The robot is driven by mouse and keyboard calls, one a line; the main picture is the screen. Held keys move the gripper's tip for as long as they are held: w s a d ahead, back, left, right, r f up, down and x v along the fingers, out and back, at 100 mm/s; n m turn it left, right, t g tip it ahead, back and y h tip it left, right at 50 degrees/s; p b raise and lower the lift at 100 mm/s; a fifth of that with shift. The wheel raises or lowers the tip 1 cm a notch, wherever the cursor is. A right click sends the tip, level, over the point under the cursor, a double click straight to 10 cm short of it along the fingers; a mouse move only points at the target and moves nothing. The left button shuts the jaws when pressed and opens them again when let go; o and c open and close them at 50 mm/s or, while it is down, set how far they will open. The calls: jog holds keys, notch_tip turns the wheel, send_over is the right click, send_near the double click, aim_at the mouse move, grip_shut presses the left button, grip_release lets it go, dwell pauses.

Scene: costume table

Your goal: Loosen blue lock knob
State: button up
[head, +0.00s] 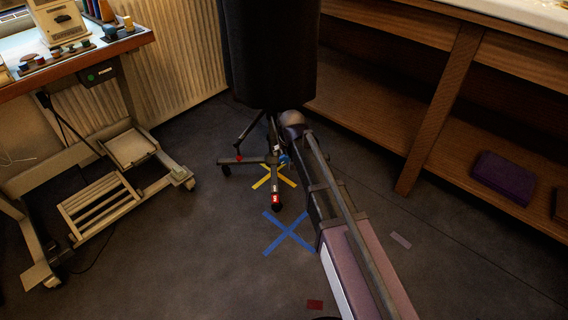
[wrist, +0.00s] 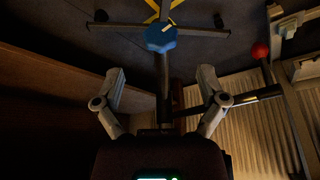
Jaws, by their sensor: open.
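The blue lock knob (wrist: 161,38) is a faceted blue piece with a pale mark, on the dark pole (wrist: 163,75) of a wheeled stand in the wrist view. In the head view only a small part of the blue knob (head: 284,158) shows beside my arm, below the black dress form (head: 272,50). My gripper (wrist: 162,72) is open in the wrist view. Its two fingers are wide apart, one on each side of the pole, and the knob appears beyond their tips. I see no finger touching the knob. In the head view my arm hides the fingers.
A red ball (wrist: 260,50) on a dark rod is right of the fingers in the wrist view. Wooden shelves (head: 440,110) stand at the right, with a purple box (head: 503,178). A wheeled table (head: 128,42) stands left.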

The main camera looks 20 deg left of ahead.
aim_at(285, 158)
jog(key=shift+b+x, duration=3.05)
jog(key=shift+x, duration=0.6)
jog(key=c, duration=1.1)
